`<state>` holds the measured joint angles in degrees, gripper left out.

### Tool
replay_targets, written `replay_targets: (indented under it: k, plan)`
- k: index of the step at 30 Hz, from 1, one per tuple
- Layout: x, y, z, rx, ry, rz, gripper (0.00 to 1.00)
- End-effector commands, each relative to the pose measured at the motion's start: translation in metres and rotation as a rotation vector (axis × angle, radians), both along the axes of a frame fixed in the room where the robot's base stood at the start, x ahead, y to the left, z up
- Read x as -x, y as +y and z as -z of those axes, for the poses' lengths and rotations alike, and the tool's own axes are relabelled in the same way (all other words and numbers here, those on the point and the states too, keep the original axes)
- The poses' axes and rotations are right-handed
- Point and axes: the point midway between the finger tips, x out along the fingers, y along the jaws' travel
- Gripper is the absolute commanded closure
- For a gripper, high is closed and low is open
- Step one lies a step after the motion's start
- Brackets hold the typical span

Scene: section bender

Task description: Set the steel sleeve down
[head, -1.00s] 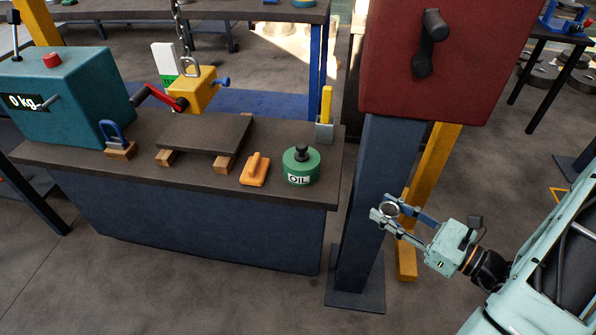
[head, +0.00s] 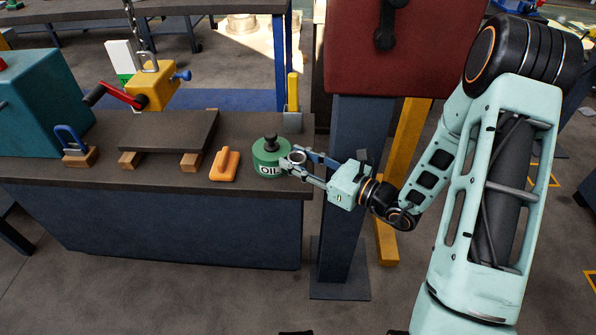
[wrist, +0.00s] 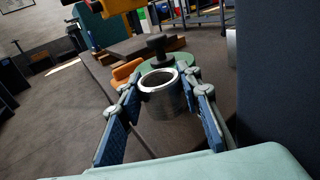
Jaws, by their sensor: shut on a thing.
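The steel sleeve (wrist: 163,98) is a short, shiny, open-topped tube, upright in the wrist view. It also shows in the head view (head: 297,157) between the fingertips. My gripper (head: 300,162) is shut on the sleeve and holds it at the right end of the workbench (head: 215,198), in front of the oil can in the picture. The blue finger pads in the wrist view (wrist: 162,103) are on either side of the sleeve. The sleeve's lower part is partly hidden, and I cannot tell its height over the bench.
The green oil can (head: 268,152) stands close to the sleeve. A dark blue post (head: 350,190) with a red box (head: 400,60) stands at right.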

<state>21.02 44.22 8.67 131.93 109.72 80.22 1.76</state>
Motion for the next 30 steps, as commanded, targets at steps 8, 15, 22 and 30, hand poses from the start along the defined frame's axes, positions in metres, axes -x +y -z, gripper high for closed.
replay_targets:
  k: [8, 15, 22, 30]
  plan:
    - [0.001, -0.002, 0.035, 0.000, 0.001, 0.001, 1.00]
    - [0.001, -0.002, 0.037, 0.000, 0.001, 0.001, 1.00]
    - [0.001, -0.002, 0.038, 0.001, 0.003, 0.001, 0.60]
    - [0.001, -0.002, 0.033, 0.001, 0.003, 0.001, 0.60]
